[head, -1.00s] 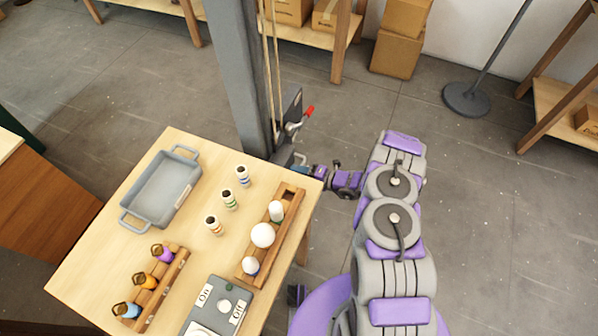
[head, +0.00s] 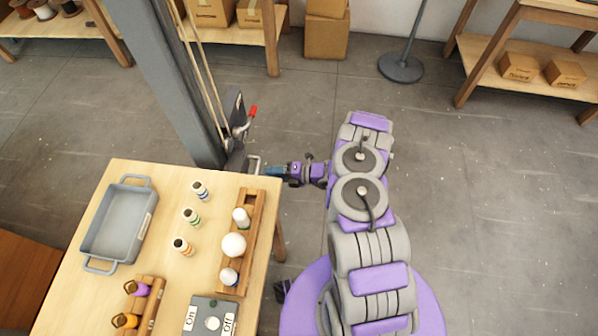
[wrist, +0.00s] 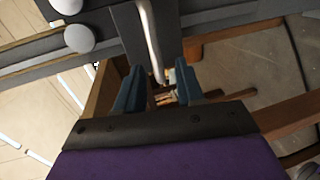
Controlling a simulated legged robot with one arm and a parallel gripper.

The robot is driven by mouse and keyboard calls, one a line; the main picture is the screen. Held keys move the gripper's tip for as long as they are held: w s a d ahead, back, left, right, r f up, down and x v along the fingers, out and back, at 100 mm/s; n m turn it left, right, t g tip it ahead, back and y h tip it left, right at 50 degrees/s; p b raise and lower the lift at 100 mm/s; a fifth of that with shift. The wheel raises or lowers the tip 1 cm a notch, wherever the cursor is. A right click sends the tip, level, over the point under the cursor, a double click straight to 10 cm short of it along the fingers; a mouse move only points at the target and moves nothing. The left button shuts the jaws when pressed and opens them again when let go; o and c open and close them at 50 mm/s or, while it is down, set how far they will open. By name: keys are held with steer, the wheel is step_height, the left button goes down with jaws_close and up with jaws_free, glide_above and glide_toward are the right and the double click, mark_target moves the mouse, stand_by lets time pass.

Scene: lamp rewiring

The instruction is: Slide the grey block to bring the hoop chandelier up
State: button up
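The grey block (head: 236,160) sits low on the grey upright post (head: 168,85), just behind the table's far right corner. A pale metal handle (head: 254,164) sticks out from it. My gripper (head: 268,171) reaches in from the right, at the handle. In the wrist view, the handle (wrist: 151,40) runs down between the two blue fingers of my gripper (wrist: 157,75). The fingers stand apart with gaps on both sides of the handle. The hoop chandelier is not in view.
A red-tipped lever (head: 249,117) and ropes (head: 200,75) are on the post above the block. The wooden table (head: 165,275) carries a grey tray (head: 119,222), a bulb rack (head: 254,225) and an On/Off switch box (head: 212,318).

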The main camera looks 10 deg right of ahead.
steer(key=p+v, duration=0.2)
steer(key=v, duration=0.8)
steer(key=shift+d, duration=0.3)
steer(key=s+a+r+n+g, duration=0.2)
steer(key=a+r+n+g, duration=0.2)
steer(key=a+r+n, duration=0.55)
steer(key=s+a+r+n+g, duration=0.2)
steer(key=r+n+g, duration=0.35)
steer(key=r, duration=0.95)
steer(key=s+d+r+n+g+h, duration=0.1)
steer(key=s+d+r+n+h, duration=0.1)
steer(key=s+r+n+h, duration=1)
steer(key=s+d+r+n+t+h, duration=0.1)
steer(key=s+d+r+n, duration=0.1)
steer(key=s+d+n, duration=0.3)
steer(key=s+d+r+n+t+h, duration=0.1)
steer(key=s+d+r+n+t, duration=0.1)
steer(key=s+d+n, duration=0.3)
steer(key=s+r+n, duration=0.1)
steer(key=s+n, duration=0.2)
steer(key=s, duration=0.4)
steer(key=shift+d+r+h, duration=0.15)
steer(key=shift+r+h, duration=0.15)
steer(key=shift+r, duration=0.05)
